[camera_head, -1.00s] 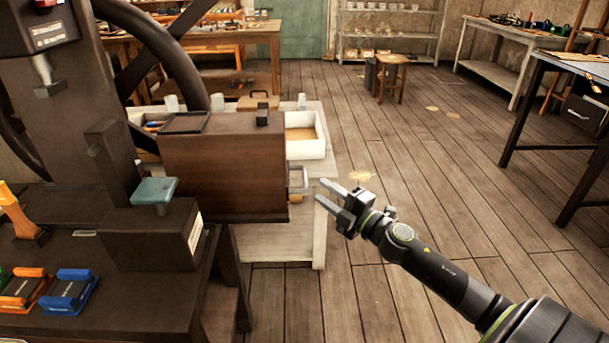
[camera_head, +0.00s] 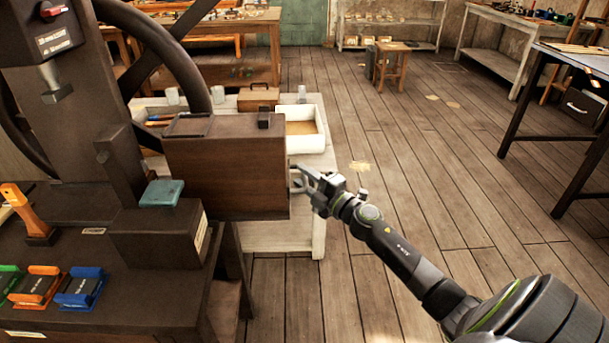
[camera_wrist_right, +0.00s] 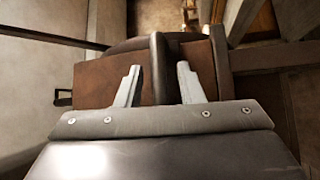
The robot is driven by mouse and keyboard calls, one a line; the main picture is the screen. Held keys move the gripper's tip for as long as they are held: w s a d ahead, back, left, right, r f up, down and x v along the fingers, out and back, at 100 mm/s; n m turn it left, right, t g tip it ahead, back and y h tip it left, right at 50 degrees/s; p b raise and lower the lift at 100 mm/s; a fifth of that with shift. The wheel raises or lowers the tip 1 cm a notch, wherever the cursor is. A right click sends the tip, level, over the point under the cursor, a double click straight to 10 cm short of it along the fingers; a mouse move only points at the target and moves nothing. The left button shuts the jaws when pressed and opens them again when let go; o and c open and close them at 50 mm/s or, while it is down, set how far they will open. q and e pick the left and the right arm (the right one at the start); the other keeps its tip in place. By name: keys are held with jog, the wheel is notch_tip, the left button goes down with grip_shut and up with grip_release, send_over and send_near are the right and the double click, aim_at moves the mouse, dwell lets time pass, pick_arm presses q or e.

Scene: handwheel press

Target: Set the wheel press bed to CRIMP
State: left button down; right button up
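The dark wheel press (camera_head: 85,110) stands at the left in the head view, with part of its large handwheel (camera_head: 175,55) behind it. A teal pad (camera_head: 162,193) sits on a dark block (camera_head: 160,235) at its base; the label on that block's side is unreadable. A brown box (camera_head: 228,175) sits right of the press column. My right gripper (camera_head: 298,178) is at the box's right face, around where its small grey handle is, largely hiding it. In the right wrist view, the fingers (camera_wrist_right: 158,85) are apart, with a dark upright bar (camera_wrist_right: 159,60) between them. My left gripper is out of view.
Green, orange and blue pieces (camera_head: 80,287) lie on the dark bench at the lower left, near an orange-handled tool (camera_head: 30,212). A white tray (camera_head: 304,140) stands on a pale table behind the box.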

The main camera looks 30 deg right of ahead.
aim_at(194, 181)
grip_shut()
dwell(0.3)
